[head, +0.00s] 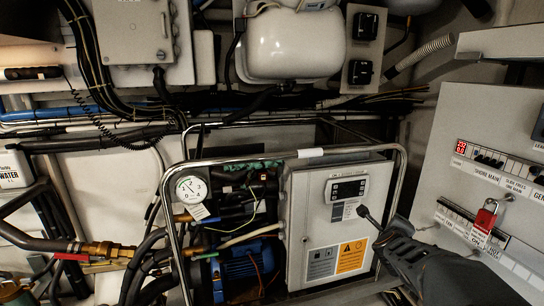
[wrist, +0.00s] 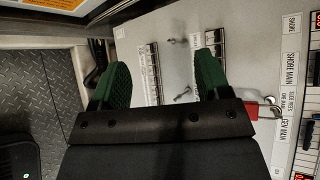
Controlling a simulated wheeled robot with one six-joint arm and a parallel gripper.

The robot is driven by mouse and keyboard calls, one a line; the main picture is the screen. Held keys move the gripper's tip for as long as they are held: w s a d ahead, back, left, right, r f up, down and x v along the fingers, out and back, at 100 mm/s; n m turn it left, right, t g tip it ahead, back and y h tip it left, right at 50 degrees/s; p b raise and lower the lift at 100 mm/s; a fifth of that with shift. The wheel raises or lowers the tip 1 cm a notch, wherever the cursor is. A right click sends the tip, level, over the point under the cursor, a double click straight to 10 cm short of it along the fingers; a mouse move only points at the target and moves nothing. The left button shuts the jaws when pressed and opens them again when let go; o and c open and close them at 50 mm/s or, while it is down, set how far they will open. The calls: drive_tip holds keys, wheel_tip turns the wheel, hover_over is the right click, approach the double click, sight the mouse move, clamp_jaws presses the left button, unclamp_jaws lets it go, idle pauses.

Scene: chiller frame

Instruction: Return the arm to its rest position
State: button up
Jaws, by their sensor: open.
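My gripper (head: 372,222) is at the lower right of the head view, on the end of my dark arm. Its tip overlaps the lower right of the chiller's control box (head: 318,215) in the picture. In the wrist view my gripper (wrist: 162,68) shows two green-padded fingers spread well apart. Nothing is held between them. Behind the fingers is the grey electrical panel (wrist: 185,25), with a gap I cannot measure.
The panel (head: 430,125) with switch rows and a red padlock (head: 485,217) stands close at right. A metal tube frame (head: 168,240) surrounds the chiller, its gauge (head: 190,189) and blue motor (head: 240,270). Hoses crowd the left. Patterned floor (wrist: 40,85) shows in the wrist view.

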drive_tip(key=s+a+f+n+g+y+p, duration=0.1)
drive_tip(key=s+a+n+y, duration=0.15)
drive_tip(key=a+n, duration=0.3)
drive_tip(key=s+a+f+n+g+y, duration=0.1)
drive_tip(key=a+f+n+y, duration=0.1)
drive_tip(key=a+n+y, duration=0.35)
drive_tip(key=s+a+r+n+g+p, duration=0.1)
drive_tip(key=s+a+n+g+p, duration=0.1)
drive_tip(key=s+n, duration=0.6)
drive_tip(key=s+a+r+n+g+p, duration=0.1)
drive_tip(key=s+a+n+g, duration=0.3)
drive_tip(key=s+n, duration=0.5)
drive_tip(key=shift+s+a+r+h+p, duration=0.4)
drive_tip(key=shift+s+a+p, duration=0.15)
drive_tip(key=shift+p, duration=0.35)
drive_tip(key=shift+c, duration=0.2)
